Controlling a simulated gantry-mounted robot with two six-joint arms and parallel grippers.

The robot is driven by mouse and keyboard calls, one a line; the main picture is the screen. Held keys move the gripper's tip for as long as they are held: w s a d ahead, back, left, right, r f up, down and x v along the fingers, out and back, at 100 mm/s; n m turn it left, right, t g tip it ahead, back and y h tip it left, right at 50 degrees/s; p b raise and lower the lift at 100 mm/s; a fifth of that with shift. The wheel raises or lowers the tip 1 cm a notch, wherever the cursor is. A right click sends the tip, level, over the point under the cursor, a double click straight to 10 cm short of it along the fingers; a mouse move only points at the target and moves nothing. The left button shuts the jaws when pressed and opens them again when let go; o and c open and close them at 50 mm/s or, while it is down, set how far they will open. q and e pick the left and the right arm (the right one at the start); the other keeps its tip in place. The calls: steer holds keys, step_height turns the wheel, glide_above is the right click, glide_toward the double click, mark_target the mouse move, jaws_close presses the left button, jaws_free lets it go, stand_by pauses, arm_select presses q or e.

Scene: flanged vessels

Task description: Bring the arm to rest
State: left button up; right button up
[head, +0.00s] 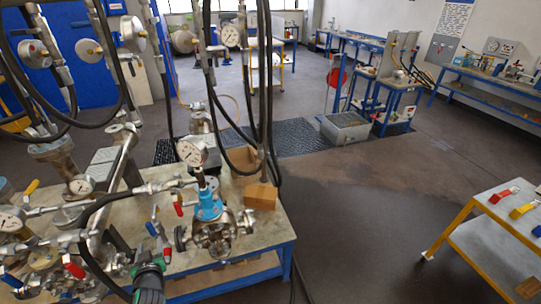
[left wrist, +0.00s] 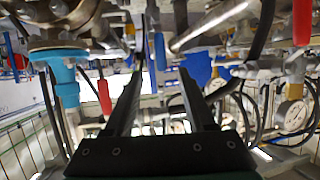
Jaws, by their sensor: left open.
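My left gripper (head: 146,262) shows at the bottom of the head view, at the front of the workbench, with a green and black body. In the left wrist view the two dark fingers of my left gripper (left wrist: 160,80) stand apart with no object held between them. A flanged metal vessel (head: 215,238) with a light blue neck (head: 208,207) stands on the bench to the right of the gripper. The blue neck also shows in the left wrist view (left wrist: 63,75), left of the fingers. My right gripper is in neither view.
The workbench (head: 255,232) is crowded with pipes, valves and gauges, including a pressure gauge (head: 191,152). Black hoses (head: 215,100) hang over it. A cardboard box (head: 261,196) sits at its right edge. The floor to the right is clear up to a yellow-framed cart (head: 476,215).

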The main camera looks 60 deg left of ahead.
arm_select(q)
steer(key=w+r+m+t+y+p, duration=0.1)
steer(key=w+r+m+t+p, duration=0.4)
steer(key=w+r, duration=1.15)
steer(key=w+d+r+t+p, duration=0.1)
steer(key=w+d+r+t, duration=0.25)
steer(key=w+r, duration=0.3)
steer(key=w+d+r+t+h+p, duration=0.1)
steer(key=w+d+r+t, duration=0.3)
steer(key=r, duration=0.3)
steer(key=w+d+r+t+p, duration=0.1)
steer(key=w+d+r+t, duration=0.2)
steer(key=w+r, duration=0.4)
steer(key=w+d+r+m+t+h+p, duration=0.1)
steer(key=w+d+r+m+t+h, duration=0.15)
steer(key=d+r, duration=0.55)
steer(key=w+d+r+m+t+h+p, duration=0.15)
steer(key=d+r+t, duration=0.35)
steer(key=r, duration=0.5)
steer(key=s+d+r+m+t+h, duration=0.2)
steer(key=s+d+r+m+h, duration=0.1)
steer(key=d+r, duration=0.4)
steer(key=s+d+r+m+t+h, duration=0.2)
steer(key=s+d+r+m+h, duration=0.1)
steer(key=d+r+m+h, duration=0.3)
steer(key=r+h, duration=0.1)
steer(key=h, duration=0.1)
steer(key=shift+s+d+m+h, duration=0.3)
steer(key=shift+s+d, duration=0.05)
